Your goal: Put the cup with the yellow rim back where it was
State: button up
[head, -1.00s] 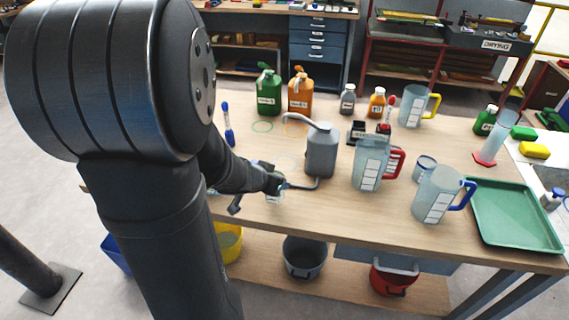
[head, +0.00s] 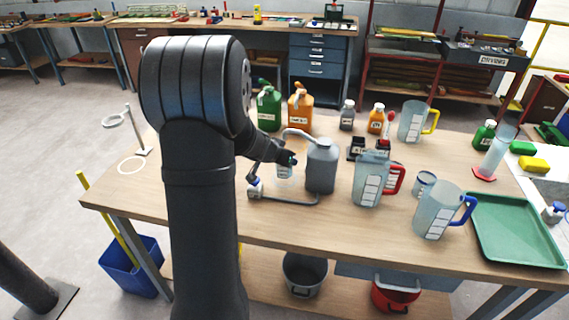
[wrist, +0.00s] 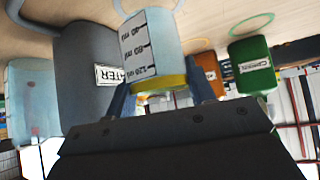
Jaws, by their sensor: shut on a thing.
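The cup with the yellow rim is a small clear cup with a white scale label. In the wrist view the cup (wrist: 150,50) sits between the fingers of my gripper (wrist: 160,95), its yellow rim towards the palm. The gripper is shut on it near the rim. In the head view my gripper (head: 287,160) and the cup (head: 284,172) are just left of the grey water can. A pale ring arc (wrist: 182,8) shows by the cup's base in the wrist view. I cannot tell whether the base touches the table.
The grey water can (head: 321,168), with its long curved spout, stands close beside the cup. Green (head: 268,108) and orange (head: 300,108) jugs stand behind. Measuring jugs (head: 370,182) are to the right. A ring stand (head: 135,130) stands on the clear left side.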

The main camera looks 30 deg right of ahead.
jog(key=shift+w+d+f, duration=0.25)
jog(key=shift+w+f, duration=0.05)
jog(key=shift+f, duration=0.3)
jog(key=shift+w+d+f, duration=0.25)
jog(key=shift+f, duration=0.75)
jog(key=shift+f, duration=0.1)
jog(key=o, duration=1.1)
jog(key=shift+c, duration=0.2)
jog(key=shift+f, duration=0.1)
jog(key=v, duration=1.7)
jog(key=shift+s, duration=0.2)
